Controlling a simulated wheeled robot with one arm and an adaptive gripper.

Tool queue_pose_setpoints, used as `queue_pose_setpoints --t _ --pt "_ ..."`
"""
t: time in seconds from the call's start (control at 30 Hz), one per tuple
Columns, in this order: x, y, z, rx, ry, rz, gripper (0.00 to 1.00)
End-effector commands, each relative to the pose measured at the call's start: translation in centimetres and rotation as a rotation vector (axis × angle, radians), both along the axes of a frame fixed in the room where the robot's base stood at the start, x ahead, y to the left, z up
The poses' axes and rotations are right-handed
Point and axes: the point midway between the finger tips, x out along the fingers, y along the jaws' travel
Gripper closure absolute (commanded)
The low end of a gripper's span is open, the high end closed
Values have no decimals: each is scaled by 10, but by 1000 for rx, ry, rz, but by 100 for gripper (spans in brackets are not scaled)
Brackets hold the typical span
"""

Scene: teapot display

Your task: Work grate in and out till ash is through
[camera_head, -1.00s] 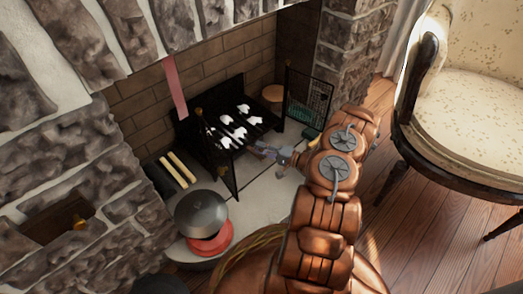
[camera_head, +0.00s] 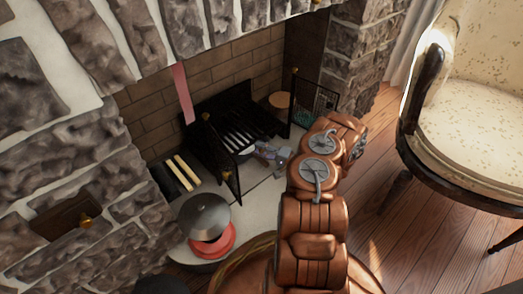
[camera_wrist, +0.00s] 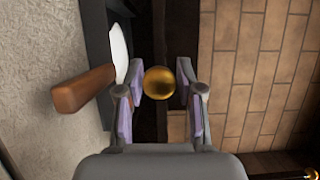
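The black grate (camera_head: 238,128) sits in the brick fireplace, and its bars show bare in the head view. A small pale patch (camera_head: 245,151) shows at its front, too small to identify. My gripper (camera_head: 262,150) is at the front of the grate. In the wrist view a round brass knob (camera_wrist: 160,82) sits between my fingertips (camera_wrist: 160,88), which appear to touch it on both sides. What the knob is fixed to is mostly hidden. The space under the bars is hidden.
Black fire doors stand open, left (camera_head: 221,160) and right (camera_head: 313,103). A wooden-handled tool (camera_wrist: 83,90) lies beside my left finger. An armchair (camera_head: 470,110) is at right.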

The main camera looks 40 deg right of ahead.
Motion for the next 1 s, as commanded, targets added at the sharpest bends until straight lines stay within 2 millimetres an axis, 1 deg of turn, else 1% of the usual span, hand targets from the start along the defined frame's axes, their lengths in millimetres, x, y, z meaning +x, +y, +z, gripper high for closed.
queue_pose_setpoints --t 0.03,0.13,0.43,0.57,0.67,1.0 --pt "0 0 0 1 0 0 55" --pt "-1 1 -1 1 2 1 45" --pt "-2 1 -1 2 2 2 45" --pt "-9 -3 -1 2 1 1 45" --pt "-21 -10 -1 2 1 -1 45" --pt "-79 -38 -2 1 4 -1 45"
